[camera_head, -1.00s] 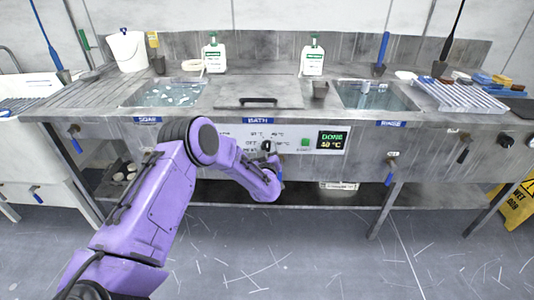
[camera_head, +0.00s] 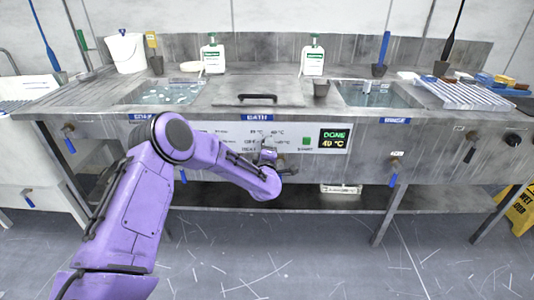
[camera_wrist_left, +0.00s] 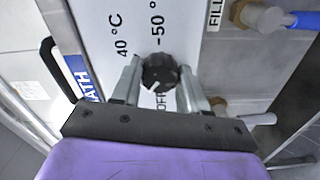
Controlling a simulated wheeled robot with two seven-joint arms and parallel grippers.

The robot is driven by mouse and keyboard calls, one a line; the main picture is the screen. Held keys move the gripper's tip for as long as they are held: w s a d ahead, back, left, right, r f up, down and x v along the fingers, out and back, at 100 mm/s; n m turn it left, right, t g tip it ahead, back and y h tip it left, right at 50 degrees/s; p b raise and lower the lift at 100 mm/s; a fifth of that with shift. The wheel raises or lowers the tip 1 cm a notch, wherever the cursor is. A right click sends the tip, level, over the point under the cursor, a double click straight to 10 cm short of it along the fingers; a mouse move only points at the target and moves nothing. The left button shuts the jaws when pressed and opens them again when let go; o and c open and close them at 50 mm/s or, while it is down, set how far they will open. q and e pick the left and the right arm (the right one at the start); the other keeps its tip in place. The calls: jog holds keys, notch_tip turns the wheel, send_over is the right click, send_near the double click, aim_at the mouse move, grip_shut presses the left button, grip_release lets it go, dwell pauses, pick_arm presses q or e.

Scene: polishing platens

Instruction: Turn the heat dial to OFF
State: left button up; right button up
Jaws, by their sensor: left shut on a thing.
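The heat dial (camera_wrist_left: 158,73) is a black ribbed knob on a white panel in the left wrist view. A pale mark shows at its lower left edge. "40 °C" and "50 °" are printed beside it, and a partly covered "OFF" shows below it. My left gripper (camera_wrist_left: 160,84) is shut on the dial, one finger on each side. In the head view my left gripper (camera_head: 269,153) is at the panel's middle and largely hides the dial. The display (camera_head: 334,140) reads DONE, 40 °C in green and yellow. My right gripper is not in view.
A green button (camera_head: 306,142) sits right of the dial. The bath lid (camera_head: 258,91) lies above, between two filled basins. A blue-handled valve (camera_head: 395,168) sticks out at right.

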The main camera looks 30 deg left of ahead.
pick_arm(q)
jog(key=shift+f+n+b, duration=0.15)
jog(key=shift+n+b, duration=2.55)
jog(key=shift+n, duration=1)
jog(key=o, duration=1.1)
jog(key=shift+c, duration=0.2)
jog(key=shift+s, duration=0.15)
jog(key=v, duration=1)
jog(key=shift+s, duration=0.15)
